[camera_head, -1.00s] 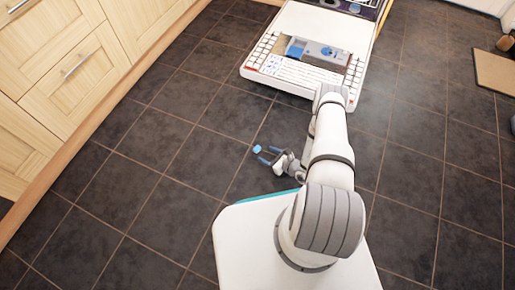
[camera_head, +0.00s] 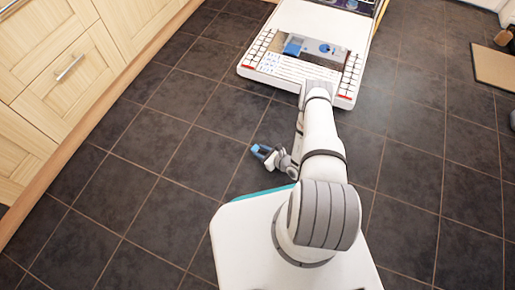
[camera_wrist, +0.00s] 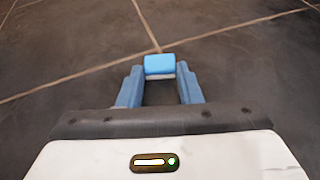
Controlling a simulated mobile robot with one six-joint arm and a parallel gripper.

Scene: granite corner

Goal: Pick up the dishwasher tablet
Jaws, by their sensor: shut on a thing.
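The dishwasher tablet (camera_wrist: 160,64) is a small block, blue on top with a pale lower layer. In the wrist view it sits between the tips of my gripper (camera_wrist: 160,73), whose two blue fingers touch its sides. In the head view my gripper (camera_head: 263,152) is low over the dark floor, left of my arm. The tablet shows there as a light blue patch (camera_head: 256,148) at the fingertips. I cannot tell whether it rests on the floor or is just above it.
The open dishwasher door (camera_head: 312,20) with its rack (camera_head: 285,68) and a grey-blue box (camera_head: 316,48) lies ahead. Wooden drawers (camera_head: 75,60) line the left. A tan mat (camera_head: 495,68) lies at the far right. The tiled floor (camera_head: 150,190) between is clear.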

